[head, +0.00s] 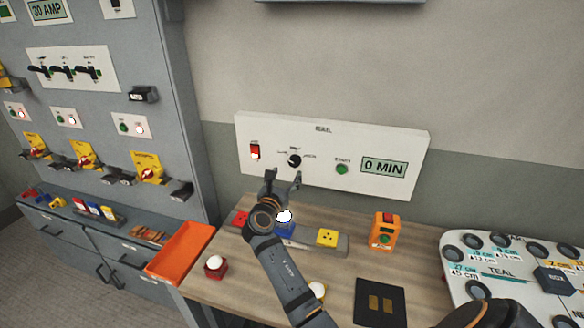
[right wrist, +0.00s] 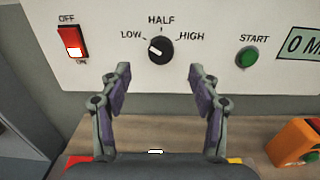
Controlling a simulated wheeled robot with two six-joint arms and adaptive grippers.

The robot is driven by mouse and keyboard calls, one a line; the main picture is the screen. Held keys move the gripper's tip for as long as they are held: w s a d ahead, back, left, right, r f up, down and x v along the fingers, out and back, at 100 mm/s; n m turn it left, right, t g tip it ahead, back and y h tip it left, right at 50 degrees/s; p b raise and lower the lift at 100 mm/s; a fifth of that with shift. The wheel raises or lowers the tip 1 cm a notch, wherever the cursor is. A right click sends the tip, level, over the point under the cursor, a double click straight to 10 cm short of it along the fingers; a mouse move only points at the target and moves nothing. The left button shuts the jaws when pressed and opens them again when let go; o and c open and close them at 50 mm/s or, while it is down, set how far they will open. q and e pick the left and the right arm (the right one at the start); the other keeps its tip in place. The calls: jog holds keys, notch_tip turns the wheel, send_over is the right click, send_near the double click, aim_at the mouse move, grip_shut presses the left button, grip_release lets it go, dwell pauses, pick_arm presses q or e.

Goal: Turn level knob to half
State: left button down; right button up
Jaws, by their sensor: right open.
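The black level knob (head: 294,160) is on a white wall panel (head: 385,150). In the right wrist view the knob (right wrist: 160,50) sits among the labels LOW, HALF and HIGH, and its white mark points left, toward LOW. My right gripper (head: 283,178) is open, in front of and a little below the knob. In the right wrist view its two fingers (right wrist: 160,78) stand apart on either side below the knob, with nothing between them. My left gripper is not in view.
The panel also has a red rocker switch (right wrist: 72,43), a green START button (right wrist: 247,57) and a 0 MIN display (head: 384,167). On the bench below are an orange button box (head: 384,232), a yellow block (head: 327,238) and an orange tray (head: 180,252). A grey cabinet stands left.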

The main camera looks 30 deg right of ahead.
aim_at(293, 164)
jog(key=w+d, duration=0.1)
jog(key=d, duration=0.1)
jog(key=w+d+f+b, duration=0.1)
jog(key=w+d, duration=0.1)
jog(key=shift+w+f, duration=0.15)
jog(key=shift+b+x, duration=0.65)
jog(key=shift+x, duration=0.4)
jog(key=shift+r, duration=0.25)
jog(key=shift+d, duration=0.1)
jog(key=c, duration=0.4)
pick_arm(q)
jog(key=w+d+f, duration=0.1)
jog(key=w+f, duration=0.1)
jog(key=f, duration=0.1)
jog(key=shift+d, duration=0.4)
pick_arm(e)
jog(key=c, duration=0.8)
